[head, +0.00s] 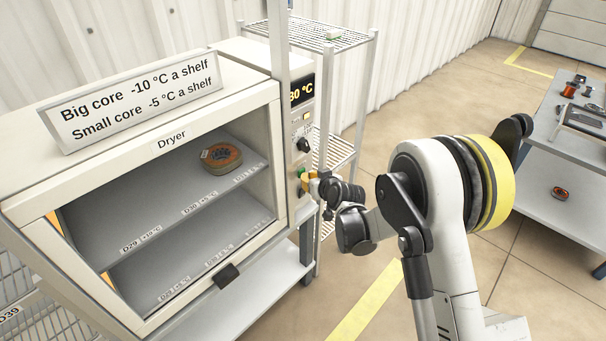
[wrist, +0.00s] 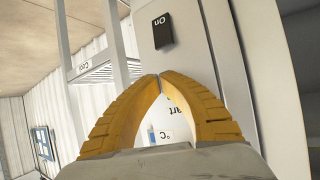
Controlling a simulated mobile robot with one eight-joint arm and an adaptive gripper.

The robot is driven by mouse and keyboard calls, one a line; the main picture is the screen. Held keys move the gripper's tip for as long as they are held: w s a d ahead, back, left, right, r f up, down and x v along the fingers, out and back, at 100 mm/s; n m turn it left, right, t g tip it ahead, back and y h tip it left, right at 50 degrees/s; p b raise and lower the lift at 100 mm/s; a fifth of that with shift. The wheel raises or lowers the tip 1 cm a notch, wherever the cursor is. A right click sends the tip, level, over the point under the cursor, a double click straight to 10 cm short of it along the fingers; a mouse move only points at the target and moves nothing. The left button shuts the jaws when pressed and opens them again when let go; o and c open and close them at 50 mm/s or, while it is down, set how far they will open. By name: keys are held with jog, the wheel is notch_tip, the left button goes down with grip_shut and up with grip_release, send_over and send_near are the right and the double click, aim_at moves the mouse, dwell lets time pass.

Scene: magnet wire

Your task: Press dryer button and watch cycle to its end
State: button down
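The dryer (head: 250,58) stands at the left, its front window showing two shelf levels. My gripper (head: 309,181) is at the lower panel by the small buttons. In the wrist view its yellow fingertips (wrist: 160,76) meet with nothing visible between them. A label ending "art" is partly hidden by a finger; whether a button is pressed is hidden.
A black "On" switch (wrist: 162,30) is on the panel beyond the fingertips. A sign (head: 140,100) stands on the dryer. A wire rack (head: 345,40) is behind it. A grey bench (head: 565,150) with spools and tools is at right. Open floor lies between.

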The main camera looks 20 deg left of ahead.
jog(key=shift+s+d, duration=0.25)
jog(key=shift+d, duration=0.35)
jog(key=shift+d, duration=0.15)
jog(key=d, duration=0.1)
jog(key=s+d, duration=0.1)
jog(key=d, duration=0.1)
jog(key=s+d, duration=0.1)
jog(key=shift+d, duration=0.2)
jog(key=shift+r, duration=0.1)
jog(key=s+d+r+m+h, duration=0.2)
jog(key=s+d+r, duration=0.1)
jog(key=d+r, duration=0.6)
jog(key=s+d+r+m+h, duration=0.1)
jog(key=s+d+r+h, duration=0.15)
jog(key=d+r, duration=0.7)
jog(key=s+d+m+g+h, duration=0.1)
jog(key=s+d+m+h, duration=0.1)
jog(key=s+d, duration=0.8)
jog(key=s+d+r+m+g+h, duration=0.1)
jog(key=s+d+m+h, duration=0.1)
jog(key=s+d, duration=0.8)
jog(key=s+m, duration=0.1)
jog(key=s, duration=0.4)
jog(key=shift+r, duration=0.25)
